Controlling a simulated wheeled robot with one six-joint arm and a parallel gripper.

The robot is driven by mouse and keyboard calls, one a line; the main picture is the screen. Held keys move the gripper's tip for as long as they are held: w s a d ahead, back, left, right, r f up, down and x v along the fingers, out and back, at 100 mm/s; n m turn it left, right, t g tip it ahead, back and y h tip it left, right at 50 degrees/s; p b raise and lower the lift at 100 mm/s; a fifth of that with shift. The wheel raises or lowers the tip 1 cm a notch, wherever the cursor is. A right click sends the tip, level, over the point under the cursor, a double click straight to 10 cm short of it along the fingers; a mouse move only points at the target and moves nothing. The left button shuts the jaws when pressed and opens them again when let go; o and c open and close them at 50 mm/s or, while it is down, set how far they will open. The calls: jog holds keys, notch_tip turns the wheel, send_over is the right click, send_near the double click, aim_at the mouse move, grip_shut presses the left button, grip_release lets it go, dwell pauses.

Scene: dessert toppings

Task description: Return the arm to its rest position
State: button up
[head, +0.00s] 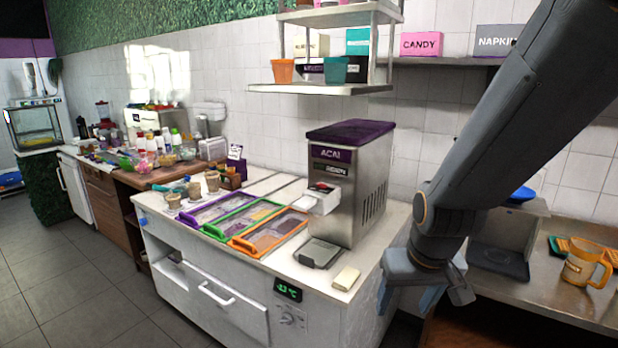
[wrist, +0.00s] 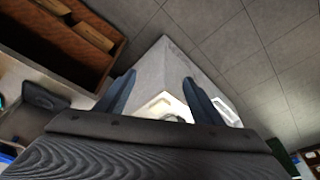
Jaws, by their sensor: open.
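My arm comes down from the top right of the head view. My gripper (head: 408,300) hangs beside the right end of the white counter (head: 160,222), in front of the gap to the steel table. In the wrist view my gripper (wrist: 160,88) shows two blue-grey fingers spread apart with nothing held between them. Beyond the fingers is a white cabinet corner and the grey tiled floor.
The acai machine (head: 345,185) stands on the counter left of my arm. A cream block (head: 346,278) lies near the counter's front right edge. The steel table (head: 540,290) on the right holds an orange mug (head: 582,264). Grey floor (head: 75,290) is clear at front left.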

notch_tip(320, 180, down, 13)
jog(key=s+d+g+b, duration=0.1)
jog(key=s+g+b, duration=0.1)
jog(key=b, duration=0.8)
jog(key=shift+s, duration=0.1)
